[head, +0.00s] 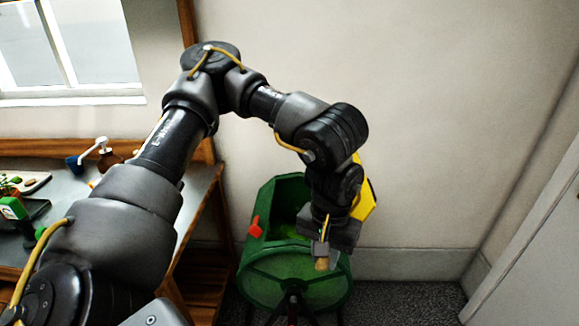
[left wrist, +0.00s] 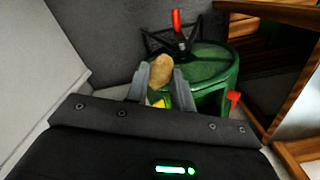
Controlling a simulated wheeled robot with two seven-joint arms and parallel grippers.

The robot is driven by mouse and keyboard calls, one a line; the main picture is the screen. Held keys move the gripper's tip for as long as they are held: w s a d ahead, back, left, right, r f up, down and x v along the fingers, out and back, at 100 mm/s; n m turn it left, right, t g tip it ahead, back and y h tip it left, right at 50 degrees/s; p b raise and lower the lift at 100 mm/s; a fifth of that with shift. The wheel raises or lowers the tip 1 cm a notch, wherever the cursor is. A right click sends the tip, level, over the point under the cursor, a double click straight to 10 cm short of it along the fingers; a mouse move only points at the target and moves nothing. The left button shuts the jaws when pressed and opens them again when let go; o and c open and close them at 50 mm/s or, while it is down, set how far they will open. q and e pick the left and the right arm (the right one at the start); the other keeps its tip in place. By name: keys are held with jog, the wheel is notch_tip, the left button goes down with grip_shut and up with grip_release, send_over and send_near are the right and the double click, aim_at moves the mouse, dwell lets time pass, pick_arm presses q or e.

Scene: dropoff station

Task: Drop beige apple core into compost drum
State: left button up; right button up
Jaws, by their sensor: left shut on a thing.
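The beige apple core (head: 321,264) is held at the fingertips of my left gripper (head: 322,252). It also shows between the two fingers in the left wrist view (left wrist: 161,70). The left gripper is shut on it and points downward. The green compost drum (head: 262,275) stands on a dark stand on the floor, with an opening at its top. In the head view the gripper hangs in front of the drum's right part, and the apple core overlaps its near round end. The height above the drum is hard to tell. My right gripper is not in view.
A red handle (head: 254,227) sticks out at the drum's left side. A wooden-framed bench (head: 207,192) with several objects stands at the left. A plain wall rises behind the drum, and a white panel (head: 530,265) stands at the right. Grey carpet (head: 420,300) right of the drum is clear.

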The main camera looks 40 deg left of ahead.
pick_arm(q)
jog(key=w+a+r+n+p, duration=0.2)
jog(key=w+a+n+p, duration=0.3)
jog(key=n, duration=0.3)
jog(key=w+a+r+n+p, duration=0.3)
jog(key=w+n+p, duration=0.1)
jog(key=w+n, duration=0.35)
jog(key=w+a+f+n+p, duration=0.2)
jog(key=a+n+p, duration=0.5)
jog(key=a+n, duration=0.7)
notch_tip(320, 180, down, 7)
jog(key=b, duration=0.6)
jog(key=shift+w+n+b, duration=0.25)
jog(key=shift+n+b, duration=0.05)
jog(key=shift+n, duration=0.15)
jog(key=shift+r, duration=0.15)
jog(key=o, duration=1)
